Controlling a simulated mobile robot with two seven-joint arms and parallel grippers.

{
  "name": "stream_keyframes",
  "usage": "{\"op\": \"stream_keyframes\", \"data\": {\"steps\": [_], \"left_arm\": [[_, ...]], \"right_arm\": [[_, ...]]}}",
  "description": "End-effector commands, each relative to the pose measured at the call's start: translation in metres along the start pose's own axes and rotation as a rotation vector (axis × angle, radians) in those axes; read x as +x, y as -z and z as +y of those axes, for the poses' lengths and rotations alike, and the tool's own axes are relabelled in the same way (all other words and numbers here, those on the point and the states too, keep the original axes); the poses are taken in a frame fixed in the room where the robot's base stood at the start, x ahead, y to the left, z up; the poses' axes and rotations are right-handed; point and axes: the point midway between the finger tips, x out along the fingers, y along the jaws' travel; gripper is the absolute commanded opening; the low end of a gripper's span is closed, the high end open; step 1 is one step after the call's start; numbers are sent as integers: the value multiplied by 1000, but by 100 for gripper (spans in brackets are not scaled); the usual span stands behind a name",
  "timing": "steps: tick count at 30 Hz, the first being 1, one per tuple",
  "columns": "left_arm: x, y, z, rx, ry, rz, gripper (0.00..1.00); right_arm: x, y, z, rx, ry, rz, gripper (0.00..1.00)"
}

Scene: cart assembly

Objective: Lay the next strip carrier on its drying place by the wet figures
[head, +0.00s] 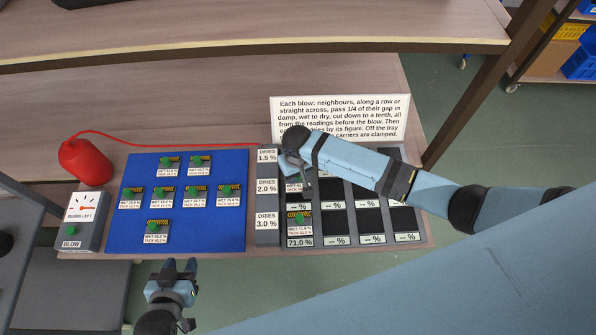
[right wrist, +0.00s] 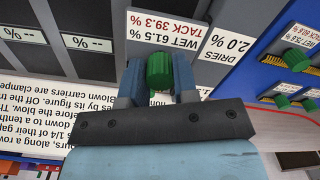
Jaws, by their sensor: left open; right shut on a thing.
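My right gripper (right wrist: 158,75) is shut on the green knob (right wrist: 159,71) of a strip carrier, whose label (right wrist: 166,27) reads WET 61.5 %, TACK 39.3 %. The carrier is at the first place of the DRIES 2.0 % row, beside that row's label (head: 266,188); I cannot tell whether it rests fully. My arm partly hides it in the head view. Another carrier (head: 300,228) lies in the first place of the DRIES 3.0 % row, above a 71.0 % figure. Several carriers lie on the blue tray (head: 218,160). My left gripper (head: 178,270) is open and empty before the table's front edge.
The other visible rack places (head: 370,223) are empty and show "-- %". A printed sign (head: 340,105) stands behind the rack. A red blower (head: 85,162) with a cord and a BLOW box (head: 82,220) with a dial stand left of the tray.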

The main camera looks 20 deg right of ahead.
Motion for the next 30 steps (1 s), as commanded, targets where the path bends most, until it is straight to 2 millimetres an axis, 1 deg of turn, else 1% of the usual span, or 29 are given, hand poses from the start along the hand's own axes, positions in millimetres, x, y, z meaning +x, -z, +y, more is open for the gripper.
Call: {"op": "stream_keyframes", "data": {"steps": [6, 7, 9, 15, 18, 23, 30], "left_arm": [[-8, 15, 0, 2, 1, 3, 43], [-5, 9, 0, 1, 2, 5, 43], [-2, 7, 0, 1, 2, 10, 43], [3, -2, 1, -2, -1, 2, 43], [4, -4, 2, -2, -5, 0, 43], [6, -5, 4, -2, -9, 0, 43], [4, -3, 4, -1, -9, 2, 43]], "right_arm": [[-5, -2, 0, 9, 1, -2, 4], [5, -2, 0, 9, 1, -2, 4], [14, -2, 0, 8, 1, -2, 4], [34, -2, 0, 9, 0, -1, 4], [40, -1, 0, 9, 0, -1, 4], [46, -1, 0, 8, 0, 0, 4], [44, -1, 0, 8, 1, 0, 4]]}}
